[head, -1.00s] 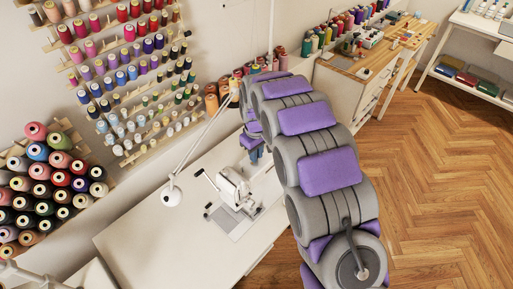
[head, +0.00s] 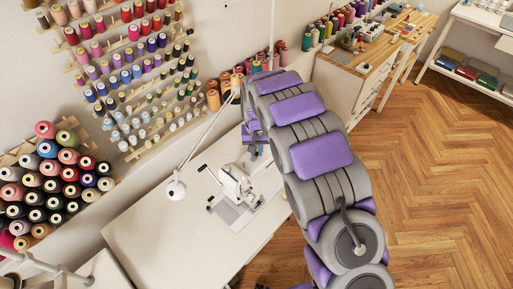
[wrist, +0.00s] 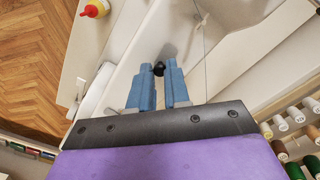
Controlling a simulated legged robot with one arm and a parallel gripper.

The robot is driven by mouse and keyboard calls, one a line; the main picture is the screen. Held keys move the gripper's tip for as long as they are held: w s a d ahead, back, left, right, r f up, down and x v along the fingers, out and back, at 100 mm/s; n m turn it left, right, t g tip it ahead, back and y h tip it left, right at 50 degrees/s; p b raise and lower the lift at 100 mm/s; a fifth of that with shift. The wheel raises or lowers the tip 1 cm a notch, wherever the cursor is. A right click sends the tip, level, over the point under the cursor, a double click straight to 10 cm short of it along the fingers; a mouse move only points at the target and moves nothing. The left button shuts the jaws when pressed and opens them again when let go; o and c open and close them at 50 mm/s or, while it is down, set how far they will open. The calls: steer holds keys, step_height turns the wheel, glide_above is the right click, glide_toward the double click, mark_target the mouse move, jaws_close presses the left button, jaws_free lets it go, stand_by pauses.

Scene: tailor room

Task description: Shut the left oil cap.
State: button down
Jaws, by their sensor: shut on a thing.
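A white sewing machine (head: 236,184) stands on the white table, left of my arm in the head view. In the wrist view, the blue fingers of my gripper (wrist: 159,72) point away from the camera with a small black knob (wrist: 159,68) between their tips. My gripper is shut on this knob. I cannot tell whether the knob is part of the left oil cap. In the head view, my gripper (head: 256,150) is small and partly hidden by my arm, just beyond the machine. No oil cap can be clearly made out.
A white lamp (head: 176,189) reaches over the table (head: 165,235) left of the machine. Thread racks (head: 130,75) line the wall. The wooden floor (head: 430,190) at right is clear.

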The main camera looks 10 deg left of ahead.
steer(key=shift+w+r, duration=0.1)
steer(key=shift+w, duration=0.05)
stand_by(0.3)
steer(key=c, duration=1.1)
jaws_free()
steer(key=shift+a, duration=0.2)
steer(key=shift+d, duration=0.1)
steer(key=shift+r, duration=0.25)
step_height(320, 180, up, 16)
steer(key=p, duration=0.1)
steer(key=shift+r, duration=0.25)
